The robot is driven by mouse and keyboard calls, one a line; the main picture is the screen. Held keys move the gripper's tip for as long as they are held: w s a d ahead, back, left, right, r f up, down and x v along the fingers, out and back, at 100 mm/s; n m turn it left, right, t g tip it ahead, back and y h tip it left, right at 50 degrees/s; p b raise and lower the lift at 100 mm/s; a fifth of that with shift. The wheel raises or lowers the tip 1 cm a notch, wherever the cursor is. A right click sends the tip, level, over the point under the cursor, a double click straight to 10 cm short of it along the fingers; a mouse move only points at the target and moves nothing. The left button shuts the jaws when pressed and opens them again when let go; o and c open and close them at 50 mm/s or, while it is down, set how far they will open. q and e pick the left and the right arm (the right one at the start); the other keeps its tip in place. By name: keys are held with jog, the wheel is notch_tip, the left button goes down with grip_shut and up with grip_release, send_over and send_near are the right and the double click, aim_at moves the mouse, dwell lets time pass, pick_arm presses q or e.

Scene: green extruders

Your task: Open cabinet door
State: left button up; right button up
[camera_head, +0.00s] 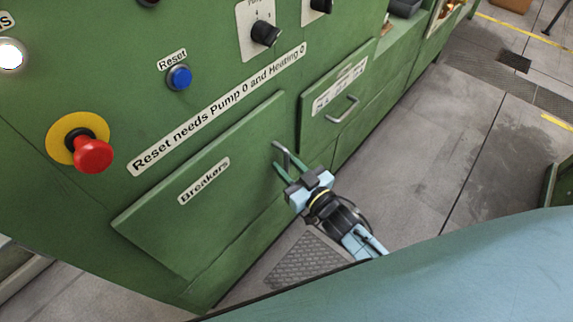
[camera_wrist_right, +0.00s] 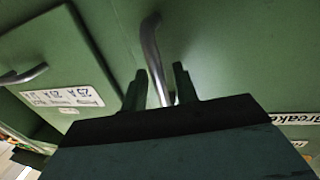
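The green cabinet door labelled "Breakers" (camera_head: 225,165) is on the front of the green machine and looks closed. Its metal bar handle (camera_head: 284,155) is near the door's upper right corner. My right gripper (camera_head: 285,168) is at this handle, its fingers apart with the bar between them. In the right wrist view the handle (camera_wrist_right: 153,55) runs down between the two finger tips (camera_wrist_right: 159,88), with gaps visible beside it. I cannot tell whether either finger touches the bar. My left gripper is not in view.
A second green door (camera_head: 335,100) with its own handle (camera_head: 344,110) is just to the right. A red emergency button (camera_head: 93,154), a blue reset button (camera_head: 179,77) and a black knob (camera_head: 266,33) sit above. The grey floor (camera_head: 420,160) at right is mostly clear.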

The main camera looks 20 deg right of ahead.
jog(key=shift+w+a, duration=0.1)
jog(key=shift+w, duration=0.15)
grip_shut()
jog(key=shift+s, duration=0.1)
